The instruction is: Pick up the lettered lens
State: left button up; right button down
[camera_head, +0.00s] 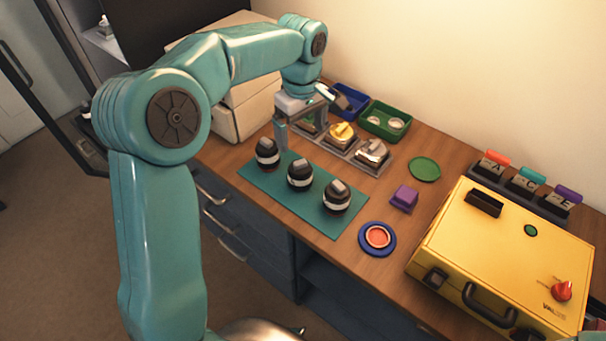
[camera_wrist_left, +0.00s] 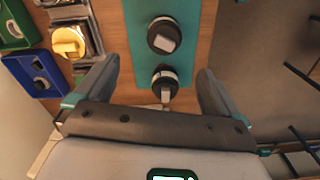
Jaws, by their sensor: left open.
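Three black lenses with white bands stand in a row on the teal mat (camera_head: 255,178): a left one (camera_head: 267,152), a middle one (camera_head: 300,174) and a right one (camera_head: 337,196). I cannot read a letter on any of them. My left gripper (camera_head: 301,130) is open and empty, above and behind the left lens. In the left wrist view my left gripper (camera_wrist_left: 158,74) has its fingers spread on either side of one lens (camera_wrist_left: 165,80), with another lens (camera_wrist_left: 163,36) farther off; no contact shows.
A grey tray (camera_head: 356,160) with gold and silver pieces stands behind the mat, with blue (camera_head: 350,100) and green (camera_head: 385,120) bins beyond. A purple block (camera_head: 404,198), a blue-rimmed disc (camera_head: 377,238) and a yellow case (camera_head: 500,250) lie right. Blocks marked A, C, E (camera_head: 524,180) stand behind the case.

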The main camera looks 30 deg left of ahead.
aim_at(302, 161)
pick_arm(q)
notch_tip(302, 161, down, 8)
jog(key=shift+s+d+r, duration=0.1)
jog(key=shift+r, duration=0.1)
jog(key=shift+s+f+p, duration=0.15)
jog(key=shift+f+p, duration=0.05)
jog(key=shift+f, duration=1.4)
jog(key=shift+s+f+p, duration=0.1)
jog(key=shift+f+p, duration=0.1)
jog(key=shift+f, duration=1.35)
jog(key=c, duration=1.1)
